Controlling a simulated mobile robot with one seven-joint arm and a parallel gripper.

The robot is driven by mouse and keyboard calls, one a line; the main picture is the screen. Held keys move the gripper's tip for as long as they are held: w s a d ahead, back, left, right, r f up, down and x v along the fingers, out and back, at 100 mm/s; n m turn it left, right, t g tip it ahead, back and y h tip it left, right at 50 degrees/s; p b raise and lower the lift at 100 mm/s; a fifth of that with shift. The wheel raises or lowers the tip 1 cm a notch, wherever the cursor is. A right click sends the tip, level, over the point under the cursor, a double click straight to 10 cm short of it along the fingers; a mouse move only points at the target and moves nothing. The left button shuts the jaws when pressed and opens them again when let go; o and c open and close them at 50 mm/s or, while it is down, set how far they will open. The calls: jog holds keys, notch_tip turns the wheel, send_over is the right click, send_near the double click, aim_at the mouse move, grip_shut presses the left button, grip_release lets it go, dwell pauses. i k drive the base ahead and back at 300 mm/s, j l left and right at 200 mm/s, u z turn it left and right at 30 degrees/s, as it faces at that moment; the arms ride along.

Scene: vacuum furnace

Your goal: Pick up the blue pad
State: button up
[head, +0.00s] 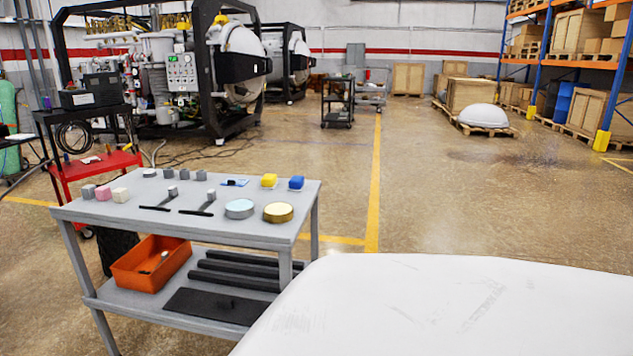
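A small blue block-like pad (296,183) sits on a thin white base at the back right corner of the grey table (135,218). A flat blue piece (235,182) with a dark mark on it lies further left on the same table. A yellow block (269,181) of similar size stands just left of the blue pad, apart from it. My gripper is not in view.
The table also holds a gold-rimmed disc (278,213), a silvery disc (239,209), a pink block (103,193) and several grey blocks. Its lower shelf holds an orange bin (151,262) and dark bars. Open floor (450,220) lies right of the table.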

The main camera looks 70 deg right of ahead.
aim_at(295, 183)
jog(key=z, duration=1.9)
